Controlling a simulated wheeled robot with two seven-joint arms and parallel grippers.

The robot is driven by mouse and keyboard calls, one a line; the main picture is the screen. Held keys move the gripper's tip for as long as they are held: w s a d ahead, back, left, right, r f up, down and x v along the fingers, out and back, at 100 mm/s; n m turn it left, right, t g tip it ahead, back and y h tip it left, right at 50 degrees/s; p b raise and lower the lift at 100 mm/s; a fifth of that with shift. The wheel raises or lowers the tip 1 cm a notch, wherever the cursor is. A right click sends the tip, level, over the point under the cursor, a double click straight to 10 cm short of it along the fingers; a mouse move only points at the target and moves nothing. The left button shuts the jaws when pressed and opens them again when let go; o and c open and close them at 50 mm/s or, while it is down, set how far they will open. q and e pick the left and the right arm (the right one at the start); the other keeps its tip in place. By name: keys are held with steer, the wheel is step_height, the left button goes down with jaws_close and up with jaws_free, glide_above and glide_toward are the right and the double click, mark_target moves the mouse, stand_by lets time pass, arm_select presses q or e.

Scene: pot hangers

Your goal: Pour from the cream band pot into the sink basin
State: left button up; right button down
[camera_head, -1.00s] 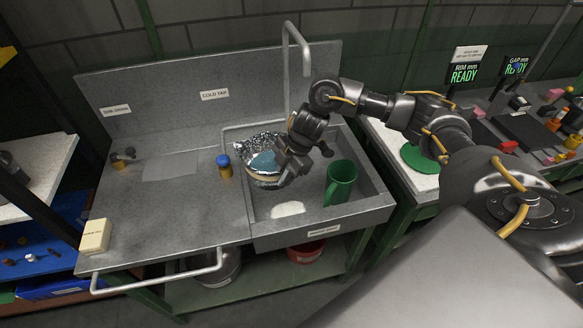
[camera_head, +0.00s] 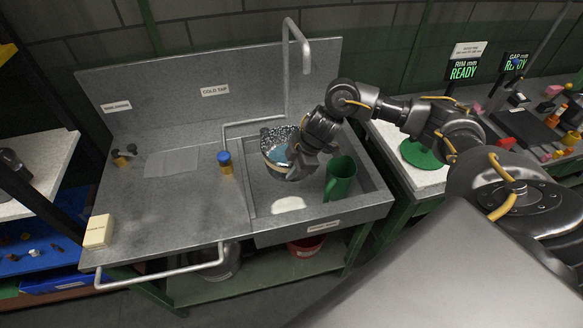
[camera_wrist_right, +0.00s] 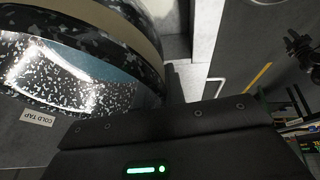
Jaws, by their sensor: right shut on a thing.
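The cream band pot (camera_head: 269,143), dark with white speckles, is held over the left back part of the sink basin (camera_head: 262,196). It looks tilted, with a blue-grey area showing at its mouth. My right gripper (camera_head: 296,163) is shut on the pot at its right side, and the wrist partly hides it. In the right wrist view the speckled pot (camera_wrist_right: 150,62) with its cream band fills the upper left, beside my dark gripper (camera_wrist_right: 165,122). I cannot tell whether anything is flowing from it. My left gripper is not in view.
A pale patch (camera_head: 288,204) lies on the basin floor. The tap (camera_head: 288,75) rises behind. A blue-capped jar (camera_head: 225,163) stands left of the basin; a cream block (camera_head: 98,231) is at the counter's front left.

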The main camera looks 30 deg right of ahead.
steer(key=shift+f+y+b, duration=0.4)
steer(key=shift+f, duration=0.55)
steer(key=shift+w+d+r+g+y+p, duration=0.1)
steer(key=shift+r+g+y+p, duration=0.2)
steer(key=shift+r+y+p, duration=0.45)
step_height(320, 180, up, 2)
steer(key=shift+r+m+g+y+p, duration=0.1)
steer(key=shift+m+g+y+p, duration=0.2)
steer(key=shift+m+y+p, duration=0.25)
steer(key=shift+w+d+r+g+y+b, duration=0.15)
steer(key=shift+d+r+g+y+b, duration=0.15)
steer(key=shift+y, duration=0.3)
steer(key=shift+w+d+r+g+y+b, duration=0.1)
steer(key=shift+d+r+y+b, duration=0.15)
steer(key=shift+r+y, duration=0.25)
steer(key=shift+w+d+r+m+y+b, duration=0.15)
steer(key=shift+d+r+m+y+b, duration=0.15)
steer(key=shift+y+b, duration=0.5)
steer(key=d+y+b, duration=0.1)
steer(key=b, duration=0.1)
steer(key=d+r+g+y+b, duration=0.1)
steer(key=b, duration=0.1)
steer(key=shift+w+r+m+y+b, duration=0.25)
steer(key=shift+w+r+y+b, duration=0.05)
steer(key=shift+w, duration=0.1)
